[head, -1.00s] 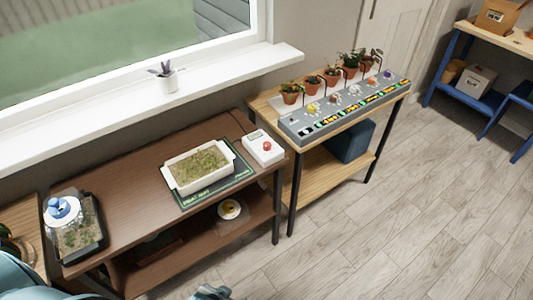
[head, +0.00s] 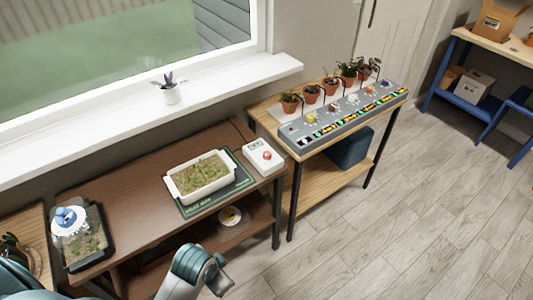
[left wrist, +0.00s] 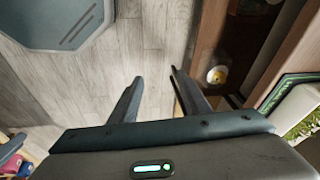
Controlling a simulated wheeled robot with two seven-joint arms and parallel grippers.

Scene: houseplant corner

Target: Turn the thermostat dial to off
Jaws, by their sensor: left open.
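The thermostat is a white box (head: 262,158) at the right end of the brown table. Its red dial (head: 267,155) stands on top; the dial's setting is too small to read. My left gripper (left wrist: 156,85) shows in the left wrist view with its two fingers apart and nothing between them. In the head view my arm reaches in at the bottom centre, in front of the table and well short of the thermostat; its fingers are not clear there. The thermostat does not show in the left wrist view. My right gripper is not in view.
A white planting tray (head: 200,178) on a green mat (head: 188,210) sits left of the thermostat. A grey strip (head: 345,120) and several potted plants fill the bench to the right. Open floor lies in front.

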